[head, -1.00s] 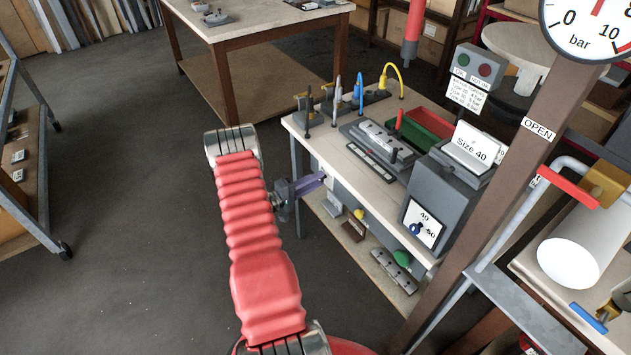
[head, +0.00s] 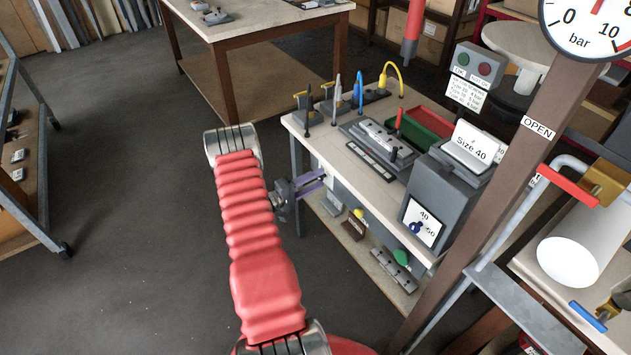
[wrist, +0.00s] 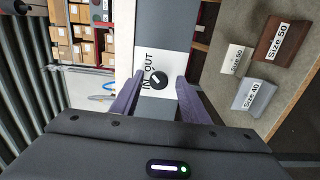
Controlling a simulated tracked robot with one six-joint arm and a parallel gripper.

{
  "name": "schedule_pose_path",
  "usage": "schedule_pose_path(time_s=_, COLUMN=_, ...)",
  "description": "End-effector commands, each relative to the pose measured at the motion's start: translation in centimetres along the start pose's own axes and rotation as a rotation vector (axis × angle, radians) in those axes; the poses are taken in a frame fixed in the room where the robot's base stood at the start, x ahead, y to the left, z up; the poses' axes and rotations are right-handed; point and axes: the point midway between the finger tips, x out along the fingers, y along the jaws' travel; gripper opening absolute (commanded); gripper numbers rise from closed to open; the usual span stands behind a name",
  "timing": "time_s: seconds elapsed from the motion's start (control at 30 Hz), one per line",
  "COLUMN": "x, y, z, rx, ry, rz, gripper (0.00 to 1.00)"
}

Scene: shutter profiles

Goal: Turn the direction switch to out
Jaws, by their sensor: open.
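The direction switch (wrist: 157,79) is a small dark round knob on a white plate (wrist: 147,68) marked IN and OUT, seen sideways in the wrist view. The plate is on a grey-blue upright panel. I cannot tell for sure which word the knob's light mark points at. My gripper (wrist: 160,80) is open, its two purple fingers to either side of the knob in the picture, with nothing between them. I cannot tell how far the tips are from the plate. In the head view my gripper (head: 312,182) is at the workbench's left side; the switch is hidden there.
The workbench (head: 345,160) carries tools, a red and a green bin and a grey box (head: 440,190) with a Size 40 sign. Its lower shelf holds size-labelled blocks (wrist: 285,40). A brown post (head: 490,190) stands at the right. The floor at left is clear.

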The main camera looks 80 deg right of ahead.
Motion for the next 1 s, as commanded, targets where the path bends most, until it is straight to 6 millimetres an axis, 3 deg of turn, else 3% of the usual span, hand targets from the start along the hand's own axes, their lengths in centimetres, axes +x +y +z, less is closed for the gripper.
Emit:
schedule_pose_path(time_s=0.27, x=-2.0, y=0.0, z=-0.1, rx=0.0, ry=0.003, rz=0.0, gripper=0.41)
schedule_pose_path(time_s=0.8, x=-11.1, y=-0.1, z=-0.1, rx=0.0, ry=0.003, rz=0.0, gripper=0.41)
schedule_pose_path(time_s=1.0, x=-13.3, y=-0.1, z=0.0, rx=0.0, ry=0.001, rz=-0.001, gripper=0.41)
